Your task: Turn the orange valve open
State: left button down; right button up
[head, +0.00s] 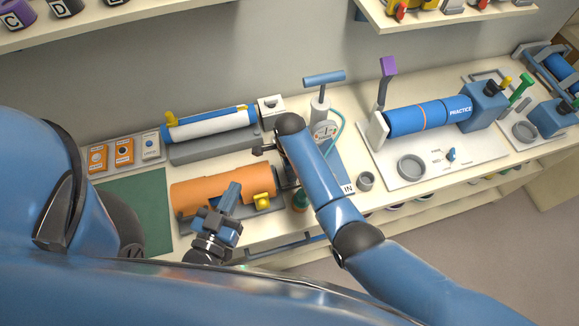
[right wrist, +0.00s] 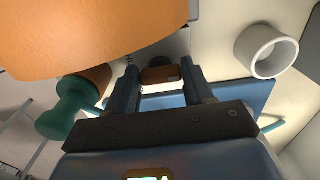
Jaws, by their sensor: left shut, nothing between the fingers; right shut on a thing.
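The orange cylinder (head: 220,188) lies in a dark cradle on the bench, with a yellow latch (head: 263,201) near its right end. It also fills the upper left of the right wrist view (right wrist: 90,35). My right gripper (right wrist: 160,75) has its fingers on either side of a small brownish-orange block (right wrist: 158,76), which looks like the valve's handle.
A green knob (right wrist: 58,118) stands close to my right gripper's left finger. A white ring-shaped cup (right wrist: 267,50) is to its right. The green mat (head: 135,205) is clear.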

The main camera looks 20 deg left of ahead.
dwell(0.4)
jog(key=o, duration=1)
jog(key=shift+o, duration=0.2)
notch_tip(320, 180, up, 11)
jog(key=b, duration=0.2)
jog(key=shift+f, duration=0.15)
